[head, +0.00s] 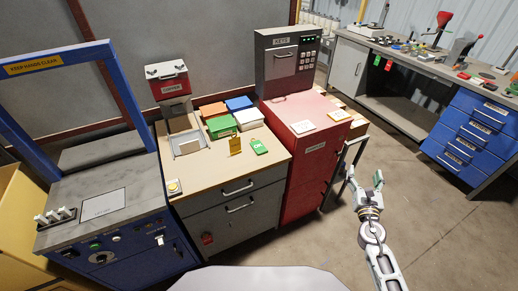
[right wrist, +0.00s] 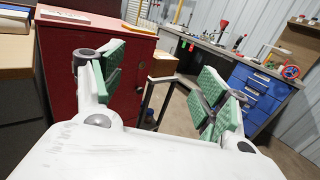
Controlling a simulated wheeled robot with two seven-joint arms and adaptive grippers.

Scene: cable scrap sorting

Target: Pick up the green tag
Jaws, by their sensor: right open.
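A green tag (head: 259,146) with light lettering lies flat on the tan top of the drawer cabinet (head: 275,166), right of a yellow tag (head: 235,145). Another small green tag (head: 377,60) hangs from the front edge of the far workbench, beside a red tag (head: 388,65). My right gripper (head: 364,178) is open and empty above the floor, right of the red cabinet and apart from both green tags. In the right wrist view its green-padded fingers (right wrist: 158,82) stand wide apart with nothing between them. My left gripper is not in view.
The red cabinet (head: 313,163) with a grey keypad box (head: 283,62) stands between the tan-topped cabinet and my right gripper. Coloured bins (head: 220,126) sit behind the tag. A dark stand (right wrist: 160,79) shows beyond my fingers. Floor (head: 440,225) is clear at right.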

